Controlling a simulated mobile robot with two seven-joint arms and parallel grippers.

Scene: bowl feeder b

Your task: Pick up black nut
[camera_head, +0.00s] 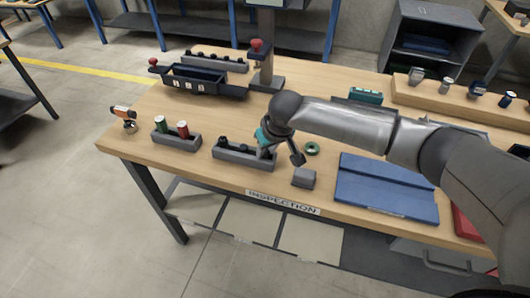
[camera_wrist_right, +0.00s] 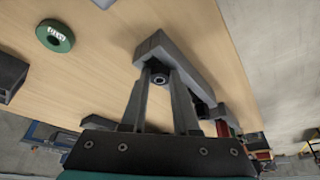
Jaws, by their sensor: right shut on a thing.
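The grey tray (camera_head: 240,158) with black parts stands near the front edge of the table, and it also shows in the right wrist view (camera_wrist_right: 190,58). My right gripper (camera_head: 265,152) points down at the right end of this tray. In the right wrist view its two fingers (camera_wrist_right: 158,77) are closed on the black nut (camera_wrist_right: 159,80), a small dark round part with a hole. I cannot tell whether the nut is clear of the tray. In the head view the nut is hidden by the gripper. My left gripper is out of view.
A green ring (camera_head: 312,148) and a grey block (camera_head: 304,177) lie right of the tray. A bin with green and red cylinders (camera_head: 177,141) stands to its left. A blue mat (camera_head: 386,188) lies right. A post (camera_head: 267,60) stands behind.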

